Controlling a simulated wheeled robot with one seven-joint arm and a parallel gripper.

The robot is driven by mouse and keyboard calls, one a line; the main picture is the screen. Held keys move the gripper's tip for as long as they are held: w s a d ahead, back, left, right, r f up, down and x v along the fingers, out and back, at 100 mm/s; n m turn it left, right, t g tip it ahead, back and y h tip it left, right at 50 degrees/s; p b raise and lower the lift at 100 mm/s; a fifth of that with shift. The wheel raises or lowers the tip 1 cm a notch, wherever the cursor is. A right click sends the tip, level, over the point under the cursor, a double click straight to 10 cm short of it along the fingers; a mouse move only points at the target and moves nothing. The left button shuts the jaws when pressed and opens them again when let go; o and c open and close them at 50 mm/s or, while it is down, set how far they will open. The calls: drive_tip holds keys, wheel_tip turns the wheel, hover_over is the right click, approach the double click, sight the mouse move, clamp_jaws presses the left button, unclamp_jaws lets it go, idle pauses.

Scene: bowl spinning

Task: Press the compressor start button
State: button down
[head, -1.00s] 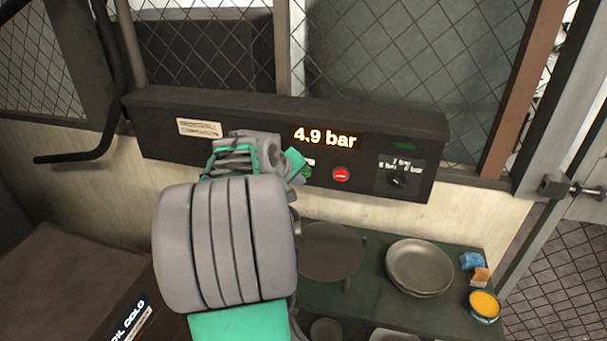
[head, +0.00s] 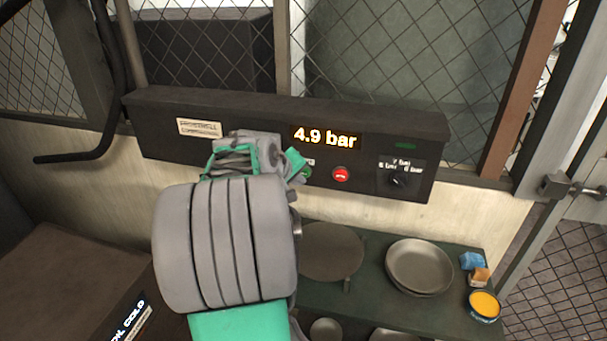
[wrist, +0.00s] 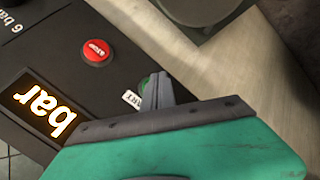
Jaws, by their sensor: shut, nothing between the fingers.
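The compressor control panel (head: 250,145) is a long dark box on the wall with a lit display (head: 327,138) reading 4.9 bar. The green start button (wrist: 147,84) shows in the wrist view beside a white START label (wrist: 133,98); my fingertips cover part of it. My gripper (wrist: 158,84) is shut and empty, its tips at the button; I cannot tell whether they touch or press it. In the head view my gripper (head: 301,170) is at the panel just left of the red stop button, and my wrist hides much of that area.
The red stop button (head: 341,174) is close to the right of my gripper; it also shows in the wrist view (wrist: 96,52). A pressure knob (head: 398,181) is farther right. A green shelf (head: 375,290) below holds bowls (head: 419,262) and an orange-filled tin (head: 484,305).

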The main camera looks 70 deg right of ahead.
drive_tip(key=shift+d, duration=0.15)
drive_tip(key=shift+d, duration=0.3)
drive_tip(key=shift+w+d, duration=0.15)
drive_tip(key=shift+d, duration=0.3)
idle(0.7)
drive_tip(key=shift+a, duration=0.85)
drive_tip(key=shift+s+a+b, duration=0.15)
drive_tip(key=shift+s+a, duration=0.05)
drive_tip(key=shift+a, duration=0.65)
drive_tip(key=shift+s+a+b, duration=0.15)
drive_tip(key=shift+a+b, duration=0.05)
drive_tip(key=shift+a, duration=0.6)
drive_tip(key=shift+s+a+b, duration=0.15)
drive_tip(key=shift+s+a, duration=0.05)
drive_tip(key=shift+a, duration=0.65)
